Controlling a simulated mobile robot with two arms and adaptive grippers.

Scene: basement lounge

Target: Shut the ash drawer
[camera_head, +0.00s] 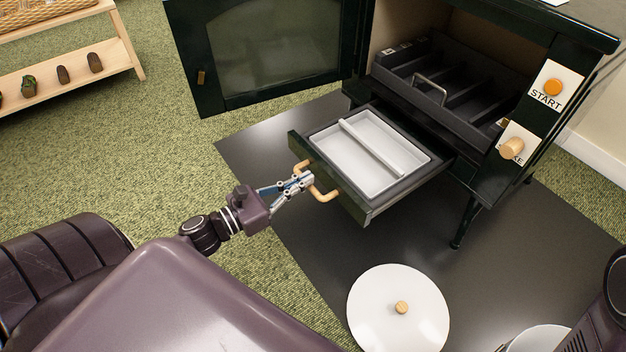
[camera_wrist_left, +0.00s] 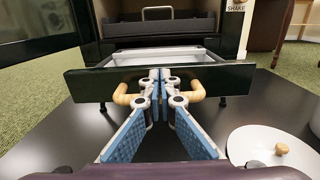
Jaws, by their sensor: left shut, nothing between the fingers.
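The ash drawer (camera_head: 352,205) is pulled out from the bottom of a dark green stove (camera_head: 490,170). A white tray (camera_head: 345,166) with a bar across it sits in the drawer. The drawer front (camera_wrist_left: 90,86) faces me in the left wrist view and carries a tan curved handle (camera_head: 327,194). My left gripper (camera_head: 307,180) is shut and empty, its fingertips at the drawer front, within the span of the handle. I cannot tell whether they touch. In the left wrist view the blue-padded fingers (camera_wrist_left: 162,88) meet at the middle of the handle. My right gripper is not in view.
The stove's glass door (camera_head: 270,60) stands open at the left. A grate with a wire handle (camera_head: 430,85) sits inside above the drawer. A white lid (camera_head: 398,310) lies on the dark floor plate (camera_head: 290,225). A wooden shelf (camera_head: 90,75) stands at the far left.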

